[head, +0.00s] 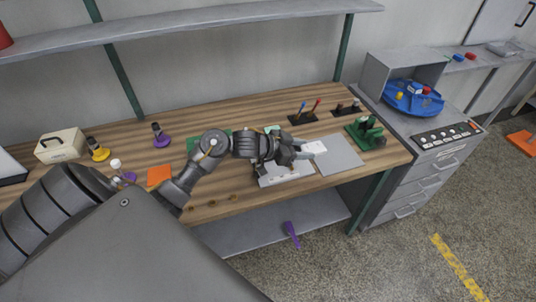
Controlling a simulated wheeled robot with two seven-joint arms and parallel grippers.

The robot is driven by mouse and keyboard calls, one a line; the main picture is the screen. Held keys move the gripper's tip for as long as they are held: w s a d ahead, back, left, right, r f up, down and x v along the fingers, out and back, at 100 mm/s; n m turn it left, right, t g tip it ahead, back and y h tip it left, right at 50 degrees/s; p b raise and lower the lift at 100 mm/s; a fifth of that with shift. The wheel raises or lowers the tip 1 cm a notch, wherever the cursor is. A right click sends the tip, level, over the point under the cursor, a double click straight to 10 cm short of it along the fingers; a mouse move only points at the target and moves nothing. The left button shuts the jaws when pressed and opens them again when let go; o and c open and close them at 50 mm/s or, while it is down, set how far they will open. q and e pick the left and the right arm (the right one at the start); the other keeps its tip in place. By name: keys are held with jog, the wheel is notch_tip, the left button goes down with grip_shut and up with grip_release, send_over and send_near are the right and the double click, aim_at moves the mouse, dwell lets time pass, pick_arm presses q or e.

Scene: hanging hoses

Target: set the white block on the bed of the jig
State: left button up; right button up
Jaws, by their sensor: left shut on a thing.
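My left gripper (299,150) reaches in from the left over the right half of the workbench. It is shut on the white block (315,147), which sticks out to the right of its fingers, over or near the grey plate's left edge. The small size hides whether the block touches anything below. A green fixture (368,132), which looks like the jig, stands at the bench's right end, to the right of the block and apart from it. Details of its bed are too small to tell. My right gripper is not in view.
A flat grey plate (341,154) lies between gripper and green fixture. A pale tray (287,175) lies below the gripper. Tool racks (303,118) stand behind. A grey cabinet with a blue round tray (412,99) adjoins the bench's right end. A purple object (291,231) is on the lower shelf.

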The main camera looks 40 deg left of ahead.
pick_arm(q)
jog(key=s+a+f+b, duration=0.2)
jog(key=a+f+b, duration=0.1)
jog(key=b, duration=0.1)
jog(key=s+a+f+b, duration=0.1)
jog(key=a+f+b, duration=0.2)
jog(key=a+b, duration=0.1)
jog(key=s+a+f+b, duration=0.2)
jog(key=a+f+b, duration=0.1)
jog(key=a, duration=0.1)
jog(key=shift+s+a+f+b, duration=0.1)
jog(key=shift+s+a+b, duration=0.05)
jog(key=shift+s+b, duration=0.25)
jog(key=shift+a, duration=0.2)
